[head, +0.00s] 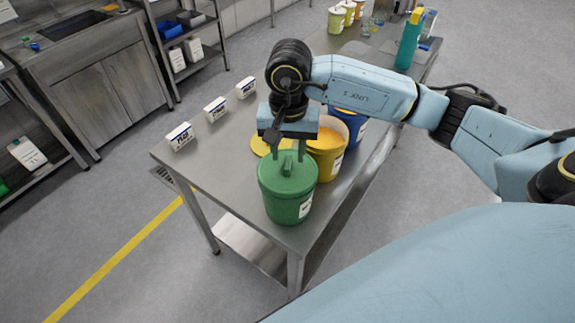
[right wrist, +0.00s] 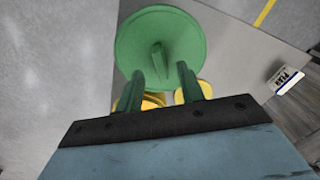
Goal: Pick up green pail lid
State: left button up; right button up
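The green pail (head: 288,208) stands near the front corner of the steel table, with a white label on its side. The green pail lid (head: 271,180) sits on top of it, with a raised handle in the middle. The lid (right wrist: 137,40) also shows in the right wrist view as a round disc with an upright handle (right wrist: 157,58). My right gripper (head: 288,156) points down just above the lid. Its two fingers (right wrist: 160,72) are spread apart, with the handle in line with the gap between them and nothing gripped. My left gripper is out of view.
An open yellow pail (head: 327,150) with orange contents stands right behind the green one. A yellow lid (head: 261,146) lies beside it, and a blue pail (head: 352,125) stands behind. Several small white label blocks (head: 181,136) line the table's left edge. A teal bottle (head: 409,42) stands farther back.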

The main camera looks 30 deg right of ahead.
aim_at(288, 167)
jog(key=shift+f, duration=1.3)
grip_shut()
